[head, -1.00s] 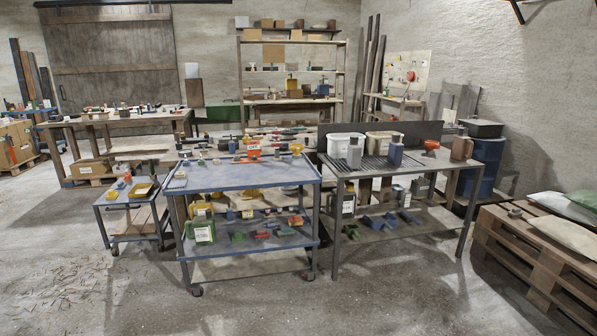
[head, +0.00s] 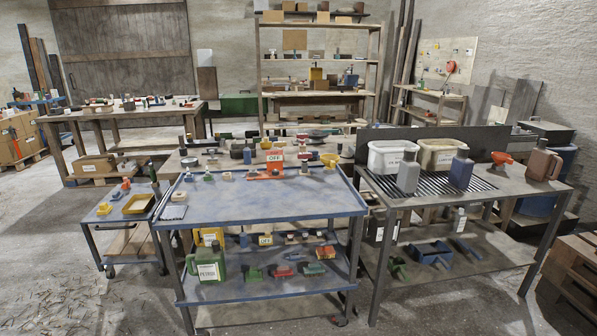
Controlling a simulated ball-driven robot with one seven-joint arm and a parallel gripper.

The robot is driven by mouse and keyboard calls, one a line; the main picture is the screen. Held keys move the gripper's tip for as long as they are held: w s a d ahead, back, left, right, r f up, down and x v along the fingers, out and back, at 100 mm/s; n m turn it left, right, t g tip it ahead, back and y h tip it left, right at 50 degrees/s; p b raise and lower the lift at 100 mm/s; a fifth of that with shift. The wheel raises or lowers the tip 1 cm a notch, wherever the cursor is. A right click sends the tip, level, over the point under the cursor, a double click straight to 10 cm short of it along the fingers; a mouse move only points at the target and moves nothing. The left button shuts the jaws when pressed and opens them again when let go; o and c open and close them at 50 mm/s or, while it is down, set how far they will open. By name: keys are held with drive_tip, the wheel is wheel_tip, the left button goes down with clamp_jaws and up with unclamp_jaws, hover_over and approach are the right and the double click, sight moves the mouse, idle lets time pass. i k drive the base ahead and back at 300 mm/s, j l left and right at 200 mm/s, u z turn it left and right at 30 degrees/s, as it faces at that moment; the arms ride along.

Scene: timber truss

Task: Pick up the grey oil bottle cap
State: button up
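A grey bottle (head: 408,172) stands upright on the right-hand workbench, with a grey top (head: 409,155); I cannot tell whether this is the oil bottle or whether its top is a loose cap. A dark blue-grey bottle (head: 460,170) stands to its right. My gripper is not in view.
The cart's front top is clear. Two white tubs (head: 390,157) (head: 436,154), an orange funnel (head: 501,158) and a brown jug (head: 542,163) are on the workbench. A small trolley (head: 126,208) stands left.

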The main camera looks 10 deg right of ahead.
sight(408, 151)
drive_tip(key=i+z, duration=0.1)
drive_tip(key=i, duration=0.85)
drive_tip(key=i+j+z, duration=0.1)
drive_tip(key=i, duration=0.8)
drive_tip(key=j, duration=0.1)
